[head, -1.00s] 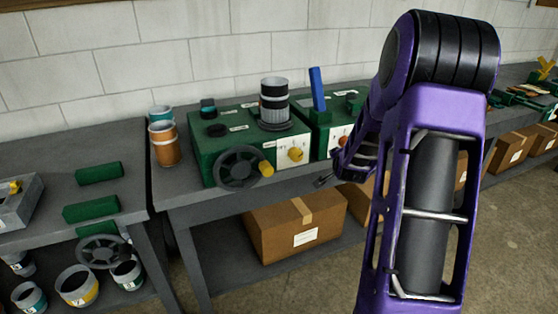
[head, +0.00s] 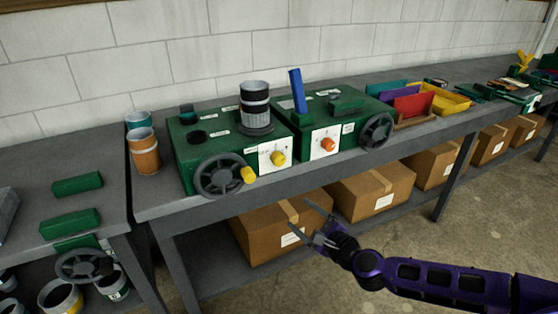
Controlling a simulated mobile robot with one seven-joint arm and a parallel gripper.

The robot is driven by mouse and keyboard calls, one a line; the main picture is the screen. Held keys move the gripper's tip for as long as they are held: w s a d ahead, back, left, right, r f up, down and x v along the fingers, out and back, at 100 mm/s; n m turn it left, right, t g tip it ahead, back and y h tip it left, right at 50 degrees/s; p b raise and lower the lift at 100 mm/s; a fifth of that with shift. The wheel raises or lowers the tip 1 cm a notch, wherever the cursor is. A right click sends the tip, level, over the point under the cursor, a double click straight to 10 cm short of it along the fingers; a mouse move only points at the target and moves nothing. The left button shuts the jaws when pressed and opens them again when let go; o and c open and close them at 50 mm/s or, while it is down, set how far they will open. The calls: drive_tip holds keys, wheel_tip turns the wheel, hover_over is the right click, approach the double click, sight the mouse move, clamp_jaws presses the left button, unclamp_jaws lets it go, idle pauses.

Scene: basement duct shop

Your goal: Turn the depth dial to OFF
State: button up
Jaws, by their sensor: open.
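Two dials show on the green machines on the bench. A yellow dial (head: 278,158) sits on a white front plate (head: 265,152) of the left machine (head: 205,155). An orange-red dial (head: 327,144) sits on a white plate of the right machine (head: 350,120). The labels and marks are too small to read, so I cannot tell which dial is the depth dial or where either points. My gripper (head: 302,220) is open and empty, below the bench top and in front of a cardboard box, apart from both dials.
A black handwheel with a yellow handle (head: 222,175) juts from the left machine, and another handwheel (head: 377,131) is on the right machine. A blue lever (head: 297,90) stands up between them. Cardboard boxes (head: 370,193) fill the lower shelf. The bench's front edge (head: 330,172) lies above my gripper.

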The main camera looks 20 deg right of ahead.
wheel_tip(320, 180, up, 6)
drive_tip(key=d+m+t+h, duration=0.1)
drive_tip(key=d+t, duration=0.1)
approach(280, 161)
drive_tip(key=w, duration=0.9)
drive_tip(key=shift+w+a+f, duration=0.2)
drive_tip(key=shift+a, duration=0.1)
clamp_jaws()
